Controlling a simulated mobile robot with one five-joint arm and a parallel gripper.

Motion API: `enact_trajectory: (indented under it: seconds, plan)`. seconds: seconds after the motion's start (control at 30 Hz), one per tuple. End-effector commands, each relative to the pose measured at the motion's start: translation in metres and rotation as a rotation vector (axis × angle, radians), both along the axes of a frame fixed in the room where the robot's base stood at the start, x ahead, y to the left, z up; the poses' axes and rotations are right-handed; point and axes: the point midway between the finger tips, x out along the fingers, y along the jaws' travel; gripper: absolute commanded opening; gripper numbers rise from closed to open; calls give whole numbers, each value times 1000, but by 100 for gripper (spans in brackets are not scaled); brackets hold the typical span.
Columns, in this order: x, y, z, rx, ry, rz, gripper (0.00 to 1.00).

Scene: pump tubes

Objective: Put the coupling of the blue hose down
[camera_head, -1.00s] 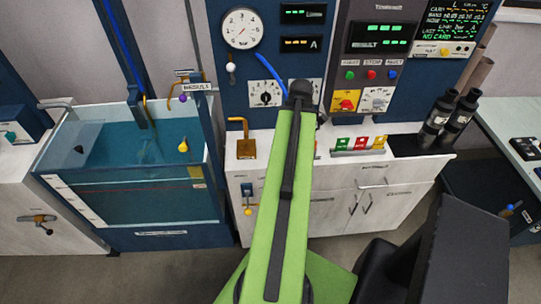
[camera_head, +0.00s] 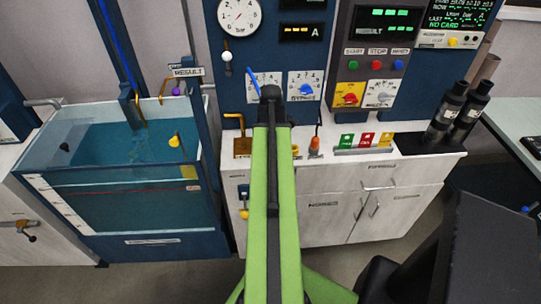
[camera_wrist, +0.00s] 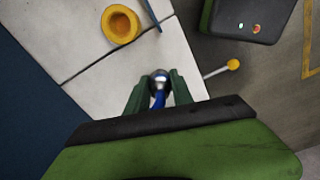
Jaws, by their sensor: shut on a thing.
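In the wrist view, my gripper (camera_wrist: 159,84) is shut on the metal coupling (camera_wrist: 159,76) of the blue hose. The blue hose (camera_wrist: 158,100) shows between the two green fingers, below the coupling. The coupling is over the pale cabinet top (camera_wrist: 105,72), near its edge; I cannot tell whether it touches. In the head view, a short piece of the blue hose (camera_head: 252,81) shows behind the end of my green arm. My gripper and the coupling are hidden there by the arm.
A yellow round fitting (camera_wrist: 121,24) lies ahead in the wrist view. A yellow-knobbed lever (camera_wrist: 233,65) sticks out at right. In the head view, a water tank (camera_head: 140,205) stands at left, an orange plug (camera_head: 314,147) right of my arm, and black cylinders (camera_head: 447,112) farther right.

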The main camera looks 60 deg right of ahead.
Motion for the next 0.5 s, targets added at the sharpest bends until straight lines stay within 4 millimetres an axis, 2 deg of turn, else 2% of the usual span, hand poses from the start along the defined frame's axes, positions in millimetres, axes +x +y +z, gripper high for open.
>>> enact_trajectory:
  seconds: [0.3,0.33,0.47,0.5]
  plan:
    - [0,0,-3,0,0,1,0]
    - [0,0,-1,0,0,1,32]
    - [0,0,-1,0,0,1,49]
    - [0,0,-1,0,0,1,50]
